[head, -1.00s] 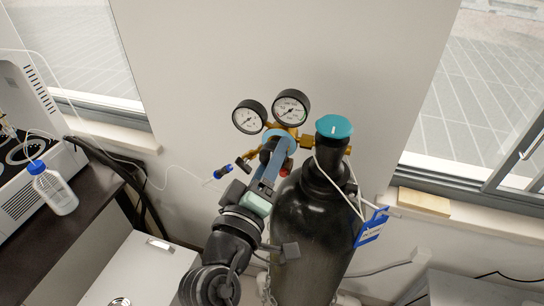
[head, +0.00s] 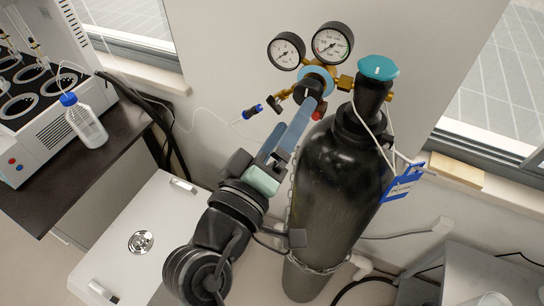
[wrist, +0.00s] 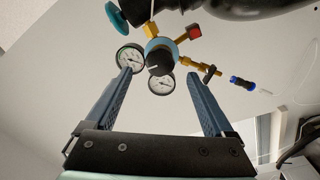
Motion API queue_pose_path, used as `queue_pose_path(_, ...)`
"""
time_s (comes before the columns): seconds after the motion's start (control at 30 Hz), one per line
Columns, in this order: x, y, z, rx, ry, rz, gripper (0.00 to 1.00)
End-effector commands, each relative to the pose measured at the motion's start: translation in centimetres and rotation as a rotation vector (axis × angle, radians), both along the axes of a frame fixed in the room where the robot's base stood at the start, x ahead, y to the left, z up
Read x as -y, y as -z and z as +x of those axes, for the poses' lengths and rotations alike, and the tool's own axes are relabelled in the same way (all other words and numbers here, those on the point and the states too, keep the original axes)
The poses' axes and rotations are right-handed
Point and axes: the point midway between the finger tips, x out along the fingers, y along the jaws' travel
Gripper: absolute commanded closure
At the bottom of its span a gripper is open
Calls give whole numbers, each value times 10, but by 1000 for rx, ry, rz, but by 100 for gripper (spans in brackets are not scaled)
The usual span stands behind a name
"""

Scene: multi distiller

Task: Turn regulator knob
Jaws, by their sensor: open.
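The regulator knob is black with a white mark and shows in the wrist view (wrist: 160,62), in front of a light-blue ring. My gripper (head: 297,113) is open and empty, pointing up at the regulator. In the wrist view, my gripper (wrist: 160,80) has one finger on each side, with the knob between them in the picture. The knob appears beyond the tips; no contact is visible. Two round gauges (head: 332,42) sit on brass fittings beside the knob.
A black gas cylinder (head: 335,190) with a teal valve cap (head: 378,67) stands right of my arm. A blue tag (head: 402,183) hangs from it. A blue-ended hose fitting (head: 252,111) is left of the regulator. A dark table with a blue-capped bottle (head: 88,125) is at left.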

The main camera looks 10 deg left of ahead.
Motion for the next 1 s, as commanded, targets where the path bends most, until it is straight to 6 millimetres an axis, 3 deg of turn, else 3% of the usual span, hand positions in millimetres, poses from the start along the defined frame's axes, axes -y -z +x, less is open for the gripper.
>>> queue_pose_path(0.1, -10, 6, -24, 1, -5, 1, 12)
queue_pose_path(0.33, -19, 5, -52, 0, -1, 0, 12)
queue_pose_path(1.0, -19, 0, -54, 10, -3, 16, 12)
